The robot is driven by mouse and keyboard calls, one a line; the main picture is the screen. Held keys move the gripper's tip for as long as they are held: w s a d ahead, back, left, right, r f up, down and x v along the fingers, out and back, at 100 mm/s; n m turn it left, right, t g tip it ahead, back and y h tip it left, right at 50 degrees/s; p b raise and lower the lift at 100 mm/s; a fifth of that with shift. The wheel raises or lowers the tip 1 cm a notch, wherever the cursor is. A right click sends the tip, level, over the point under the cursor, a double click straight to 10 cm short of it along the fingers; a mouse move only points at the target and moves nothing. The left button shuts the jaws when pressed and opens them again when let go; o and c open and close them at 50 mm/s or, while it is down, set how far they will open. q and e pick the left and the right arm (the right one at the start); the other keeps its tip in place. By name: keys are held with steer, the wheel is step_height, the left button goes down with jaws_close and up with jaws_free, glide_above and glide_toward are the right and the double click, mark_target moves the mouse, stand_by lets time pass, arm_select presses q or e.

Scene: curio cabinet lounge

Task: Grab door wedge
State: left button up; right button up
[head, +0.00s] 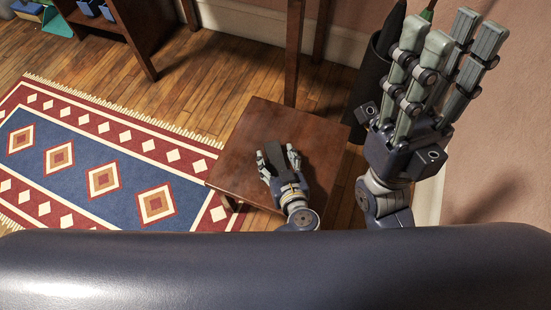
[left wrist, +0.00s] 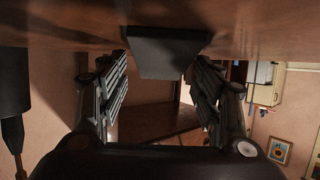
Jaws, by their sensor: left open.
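The door wedge (head: 264,128) is a dark grey block lying on the small brown wooden table (head: 325,140). My left gripper (head: 276,153) is low over the table with its fingers apart, one on each side of the wedge. In the left wrist view the wedge (left wrist: 166,55) lies between the spread fingertips against the tabletop (left wrist: 260,30). A gap shows on both sides there, and I see no clear contact. The wedge's near end is partly hidden by the gripper in the head view. My right gripper (head: 449,38) is raised at the right, fingers pointing up, open and empty.
A dark tall holder (head: 366,90) with dark objects stands behind the table, near the wall and my right gripper. A patterned rug (head: 85,165) lies left of the table. A wooden shelf (head: 140,30) stands at the upper left. Bare floor (head: 205,80) lies between.

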arm_select(q)
steer(key=shift+w+a+f, duration=0.1)
steer(key=shift+w, duration=0.2)
steer(key=c, duration=1.2)
